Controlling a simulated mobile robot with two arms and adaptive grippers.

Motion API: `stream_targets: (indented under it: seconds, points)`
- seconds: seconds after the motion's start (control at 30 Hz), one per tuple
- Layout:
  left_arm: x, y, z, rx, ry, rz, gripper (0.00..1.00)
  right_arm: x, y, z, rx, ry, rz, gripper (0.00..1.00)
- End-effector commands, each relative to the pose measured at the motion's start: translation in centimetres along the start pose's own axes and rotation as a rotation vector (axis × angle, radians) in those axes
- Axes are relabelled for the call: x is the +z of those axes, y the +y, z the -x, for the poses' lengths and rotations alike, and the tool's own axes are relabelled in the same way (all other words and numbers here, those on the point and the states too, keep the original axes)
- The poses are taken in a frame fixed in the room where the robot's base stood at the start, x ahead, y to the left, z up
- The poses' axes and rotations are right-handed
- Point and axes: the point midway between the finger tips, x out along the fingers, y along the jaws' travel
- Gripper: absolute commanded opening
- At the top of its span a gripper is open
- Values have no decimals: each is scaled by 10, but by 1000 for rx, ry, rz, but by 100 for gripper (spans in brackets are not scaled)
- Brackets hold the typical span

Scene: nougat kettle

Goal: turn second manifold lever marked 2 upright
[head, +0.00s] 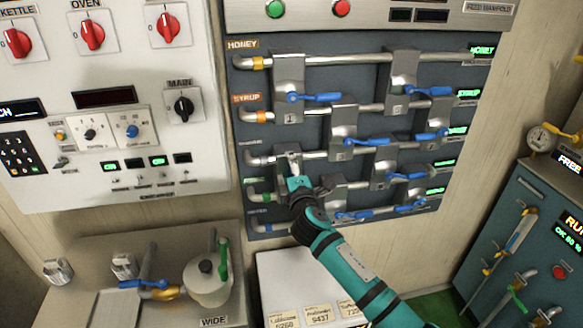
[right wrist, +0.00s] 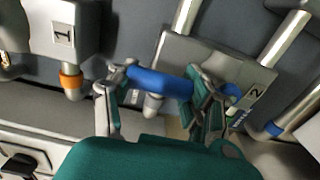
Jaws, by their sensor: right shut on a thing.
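The manifold panel (head: 340,50) carries grey valve blocks with blue levers. The valve block marked 2 (right wrist: 252,72) shows in the right wrist view, and the same block (head: 282,160) is partly covered by my arm in the head view. My right gripper (head: 298,184) is at this block. In the right wrist view my right gripper (right wrist: 155,95) is shut on the blue second lever (right wrist: 160,83), a finger at each end of the visible blue part. The lever is hidden in the head view, so its angle on the panel is hard to tell. My left gripper is not in view.
The lever marked 1 (head: 315,97) lies sideways just above.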

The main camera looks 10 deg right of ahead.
Motion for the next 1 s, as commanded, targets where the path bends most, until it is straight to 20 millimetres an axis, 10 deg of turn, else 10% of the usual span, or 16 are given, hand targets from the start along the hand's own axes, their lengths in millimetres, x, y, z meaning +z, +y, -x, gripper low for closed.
stream_targets:
  seconds: [0.03,0.07,0.23,0.63,1.0]
  points:
    - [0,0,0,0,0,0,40,-3,-8,2,-12,4,1,0]
    - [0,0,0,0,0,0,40,-3,-8,2,-12,4,1,53]
    - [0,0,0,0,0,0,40,-2,-6,1,-9,4,1,75]
    - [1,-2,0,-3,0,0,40,0,-3,8,-4,1,1,75]
    - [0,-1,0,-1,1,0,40,-2,-4,77,-6,4,0,75]
